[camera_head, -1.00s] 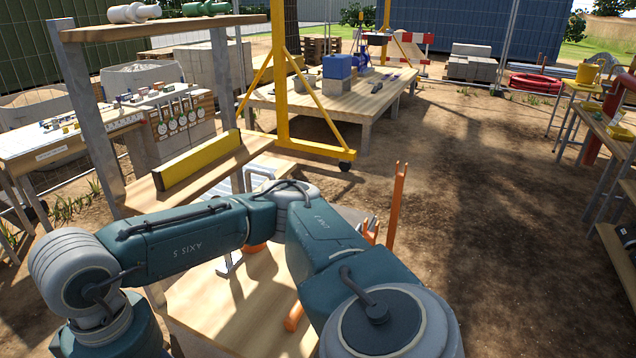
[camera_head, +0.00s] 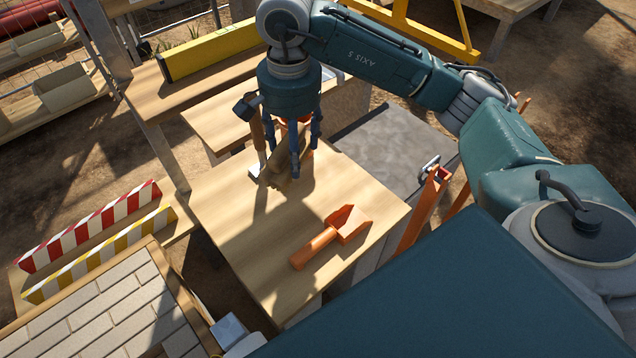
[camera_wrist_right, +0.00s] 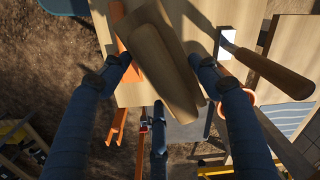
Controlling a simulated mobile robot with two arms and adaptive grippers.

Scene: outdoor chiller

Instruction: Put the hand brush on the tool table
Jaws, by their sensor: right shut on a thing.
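The hand brush (camera_head: 287,181), a long brown wooden piece, is at the far side of a light wooden table (camera_head: 240,225), which I take as the tool table. My right gripper (camera_head: 292,165) points down over it and is shut on the brush. I cannot tell whether the brush touches the tabletop. In the right wrist view the brush (camera_wrist_right: 160,62) lies between the fingers of my right gripper (camera_wrist_right: 162,68); its bristles are not clearly visible. My left gripper is not in view.
An orange scoop (camera_head: 330,236) lies on the table's near right part. A wooden-handled tool with a pale metal end (camera_head: 257,150) is close left of the gripper. A shelf with a yellow level (camera_head: 212,50) stands behind. The table's left front part is clear.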

